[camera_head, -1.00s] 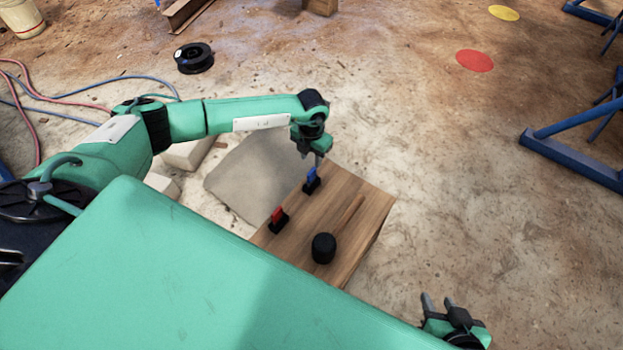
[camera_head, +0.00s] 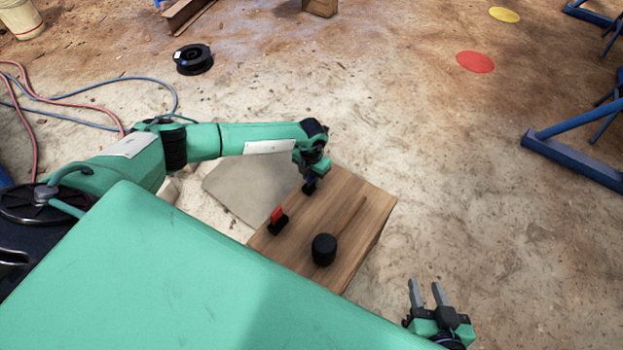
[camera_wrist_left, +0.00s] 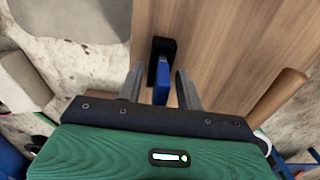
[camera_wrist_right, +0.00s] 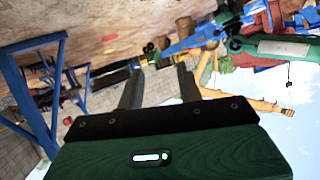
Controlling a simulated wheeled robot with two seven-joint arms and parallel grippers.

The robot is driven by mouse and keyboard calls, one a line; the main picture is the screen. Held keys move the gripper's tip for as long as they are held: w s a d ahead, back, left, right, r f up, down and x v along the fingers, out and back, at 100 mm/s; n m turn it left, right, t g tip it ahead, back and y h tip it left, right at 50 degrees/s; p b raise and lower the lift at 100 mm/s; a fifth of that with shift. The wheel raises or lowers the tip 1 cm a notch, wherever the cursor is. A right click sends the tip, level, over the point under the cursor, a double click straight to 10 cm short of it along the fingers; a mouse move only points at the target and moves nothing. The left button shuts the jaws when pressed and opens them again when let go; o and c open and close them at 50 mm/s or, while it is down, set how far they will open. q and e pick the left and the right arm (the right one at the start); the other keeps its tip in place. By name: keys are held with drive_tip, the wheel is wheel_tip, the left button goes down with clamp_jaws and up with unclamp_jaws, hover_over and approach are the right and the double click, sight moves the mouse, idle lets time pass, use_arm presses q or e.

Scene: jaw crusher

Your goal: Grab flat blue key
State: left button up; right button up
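The flat blue key (camera_wrist_left: 162,82) stands in a black holder (camera_wrist_left: 160,48) on the wooden box. In the left wrist view it lies between the two fingers of my left gripper (camera_wrist_left: 161,86), with a gap visible on each side. In the head view the left gripper (camera_head: 311,178) is right above the holder and hides most of the key. A red key (camera_head: 276,214) stands in a second black holder nearer to me. My right gripper (camera_head: 427,294) is open and empty, off to the right of the box; its parted fingers also show in the right wrist view (camera_wrist_right: 158,85).
The wooden box top (camera_head: 345,187) also carries a black round knob (camera_head: 323,249) and a thin wooden stick (camera_head: 350,214). A grey slab (camera_head: 245,185) lies left of the box. A blue metal frame (camera_head: 575,150) stands at the far right. Floor right of the box is clear.

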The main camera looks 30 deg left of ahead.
use_arm(q)
clamp_jaws()
drive_tip(key=shift+r, duration=0.15)
